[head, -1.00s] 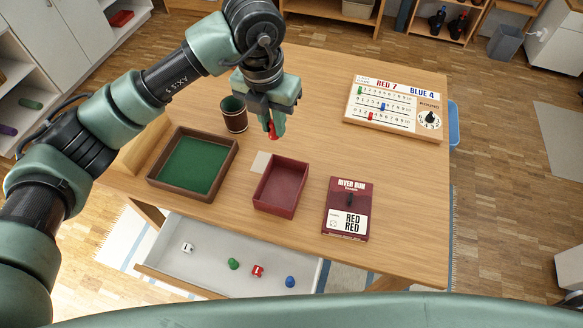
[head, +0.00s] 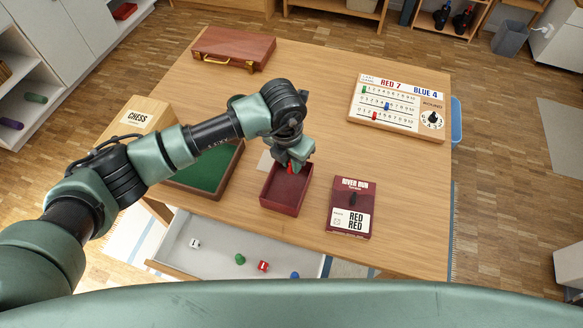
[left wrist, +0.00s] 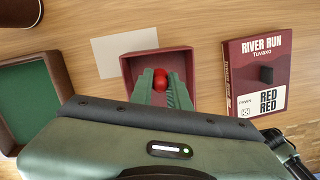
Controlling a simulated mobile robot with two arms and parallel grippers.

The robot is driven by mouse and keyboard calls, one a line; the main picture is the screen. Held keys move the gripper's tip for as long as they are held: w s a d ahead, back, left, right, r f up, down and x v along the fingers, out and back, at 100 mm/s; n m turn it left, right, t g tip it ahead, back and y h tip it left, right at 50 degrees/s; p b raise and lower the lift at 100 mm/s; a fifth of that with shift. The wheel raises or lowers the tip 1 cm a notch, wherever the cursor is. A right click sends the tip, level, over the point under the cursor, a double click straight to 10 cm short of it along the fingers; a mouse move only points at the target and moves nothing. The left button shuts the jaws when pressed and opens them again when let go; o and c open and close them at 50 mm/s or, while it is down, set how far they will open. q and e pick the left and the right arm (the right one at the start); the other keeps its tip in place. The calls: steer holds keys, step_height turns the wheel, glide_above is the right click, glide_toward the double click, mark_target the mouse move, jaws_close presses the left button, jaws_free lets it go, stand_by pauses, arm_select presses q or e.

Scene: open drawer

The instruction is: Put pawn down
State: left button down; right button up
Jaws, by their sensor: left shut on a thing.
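My left gripper (head: 291,164) is shut on the red pawn (head: 290,169) over the far part of the open dark red tray (head: 283,208). In the left wrist view, the round red head of the pawn (left wrist: 160,77) shows between the green fingers of the gripper (left wrist: 161,88), within the outline of the tray (left wrist: 181,59). The pawn's lower part is hidden, and I cannot tell whether it touches the tray floor. My right gripper is in neither view.
The River Run box (head: 340,222) with a black piece stands right of the tray. A green-lined tray (head: 236,165), partly behind my arm, and a chess box (head: 140,117) are left. A white card (left wrist: 122,46) lies behind. The open drawer (head: 215,257) holds small pieces.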

mark_target(291, 171)
arm_select(q)
step_height(291, 171, down, 4)
steer(key=shift+r, duration=0.15)
steer(key=shift+f, duration=0.2)
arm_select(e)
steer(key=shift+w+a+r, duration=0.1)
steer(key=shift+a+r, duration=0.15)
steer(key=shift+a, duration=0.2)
arm_select(q)
steer(key=shift+f, duration=0.1)
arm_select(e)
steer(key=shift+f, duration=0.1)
arm_select(q)
steer(key=c, duration=1.8)
jaws_free()
steer(key=o, duration=0.5)
steer(key=shift+c, duration=0.2)
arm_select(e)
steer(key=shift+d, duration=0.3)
